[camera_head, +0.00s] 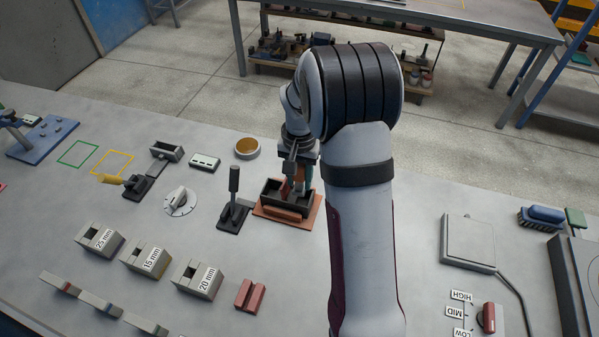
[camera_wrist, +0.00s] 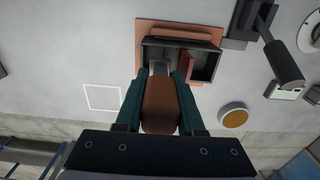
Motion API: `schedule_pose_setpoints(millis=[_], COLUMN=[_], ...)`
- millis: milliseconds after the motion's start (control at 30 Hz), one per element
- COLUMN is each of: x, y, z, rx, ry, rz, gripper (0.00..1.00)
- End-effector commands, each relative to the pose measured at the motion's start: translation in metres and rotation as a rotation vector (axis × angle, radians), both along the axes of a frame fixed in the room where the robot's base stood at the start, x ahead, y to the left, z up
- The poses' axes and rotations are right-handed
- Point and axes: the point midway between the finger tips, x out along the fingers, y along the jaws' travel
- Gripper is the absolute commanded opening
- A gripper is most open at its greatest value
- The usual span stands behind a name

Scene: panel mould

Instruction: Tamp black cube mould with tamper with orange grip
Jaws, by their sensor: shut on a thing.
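The black mould (camera_head: 271,190) is an open-topped dark box on an orange-brown plate (camera_head: 268,213). In the wrist view the mould (camera_wrist: 205,67) shows at the top centre, with a reddish piece (camera_wrist: 187,64) inside it. My gripper (camera_wrist: 158,98) has teal fingers shut on the orange grip of the tamper (camera_wrist: 160,105). The tamper's grey foot (camera_wrist: 158,68) is over or inside the left part of the mould in the wrist view; I cannot tell whether it touches the bottom. In the head view my arm partly hides the tamper and the mould's far side.
A lever clamp with an upright black handle (camera_head: 234,183) stands close left of the mould. A round brass-coloured disc (camera_head: 247,148) lies behind it. Labelled grey blocks (camera_head: 199,279) and a red block (camera_head: 249,295) stand in front. The bench right of the plate is partly hidden by my arm.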

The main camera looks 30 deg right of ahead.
Motion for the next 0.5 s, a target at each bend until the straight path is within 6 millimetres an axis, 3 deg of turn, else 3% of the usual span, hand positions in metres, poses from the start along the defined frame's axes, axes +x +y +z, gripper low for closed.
schedule_pose_setpoints(millis=[233,500], x=[0.000,0.000], y=[0.000,0.000], z=[-0.002,-0.025], rx=[0.001,0.001], ry=[0.001,0.001], rz=[0.000,-0.001], gripper=[0.00,0.00])
